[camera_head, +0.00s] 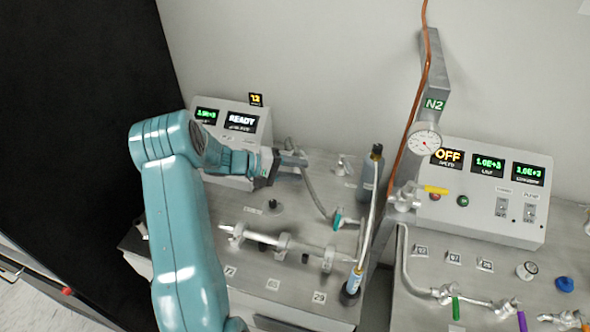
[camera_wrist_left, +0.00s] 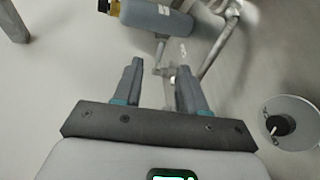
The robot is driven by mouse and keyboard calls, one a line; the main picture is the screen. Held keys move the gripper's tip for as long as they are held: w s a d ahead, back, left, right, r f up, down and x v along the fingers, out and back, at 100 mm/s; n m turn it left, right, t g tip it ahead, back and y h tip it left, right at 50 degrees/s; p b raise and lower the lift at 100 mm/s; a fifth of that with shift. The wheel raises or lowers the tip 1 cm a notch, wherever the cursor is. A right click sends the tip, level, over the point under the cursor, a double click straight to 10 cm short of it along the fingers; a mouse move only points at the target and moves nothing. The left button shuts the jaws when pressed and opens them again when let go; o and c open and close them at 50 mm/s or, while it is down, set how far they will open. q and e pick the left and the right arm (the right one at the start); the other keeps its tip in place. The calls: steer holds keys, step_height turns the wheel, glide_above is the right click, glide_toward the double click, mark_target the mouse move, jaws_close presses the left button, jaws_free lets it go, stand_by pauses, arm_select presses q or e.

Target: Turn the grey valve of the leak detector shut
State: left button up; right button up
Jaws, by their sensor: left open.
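The leak detector (camera_head: 232,133) is the light grey box at the back left, with a READY display. A small silver-grey fitting (camera_head: 343,165) stands right of my left gripper and looks like the grey valve; its handle's turn is too small to tell. My left gripper (camera_head: 304,159) is in front of the detector's right side, above the bench, apart from that fitting in the picture. In the left wrist view my left gripper (camera_wrist_left: 158,90) is open with nothing held. Small metal parts (camera_wrist_left: 160,62) show beyond and between its fingers. My right gripper is out of view.
A grey bottle (camera_head: 369,178) stands right of the fitting and also shows in the left wrist view (camera_wrist_left: 158,20). A hose and a teal-handled valve (camera_head: 338,218) lie in front. A control box (camera_head: 485,195) stands right.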

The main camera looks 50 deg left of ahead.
mark_target(347, 166)
arm_select(q)
steer(key=w+f+n+t+y+b, duration=0.1)
steer(key=f+y+b, duration=0.1)
steer(key=b, duration=0.2)
steer(key=w+d+f+n+t+y+b, duration=0.1)
steer(key=f+y+b, duration=0.1)
steer(key=b, duration=0.3)
steer(key=w+f+n+y+b, duration=0.1)
steer(key=f+n+y+b, duration=0.1)
steer(key=b, duration=0.3)
steer(key=shift+w+d+t+y, duration=0.1)
steer(key=shift+d+t+y, duration=0.25)
steer(key=shift+y, duration=0.25)
steer(key=shift+w+d+r+t+b, duration=0.1)
steer(key=shift+w+d+t+b, duration=0.1)
steer(key=shift+d+b, duration=0.3)
steer(key=shift+w+d+r+t+b, duration=0.1)
steer(key=shift+w+d+b, duration=0.15)
steer(key=shift+b, duration=0.45)
steer(key=shift+w+d+r+m+h, duration=0.1)
steer(key=shift+w+d+m+h, duration=0.05)
steer(key=shift+d+m+h, duration=0.15)
steer(key=shift+w, duration=0.25)
steer(key=w+f, duration=0.1)
steer(key=w, duration=0.4)
steer(key=w+f+p, duration=0.1)
steer(key=w, duration=0.9)
steer(key=shift+w+a+f, duration=0.15)
steer(key=shift+w+f, duration=0.1)
steer(key=shift+f, duration=0.15)
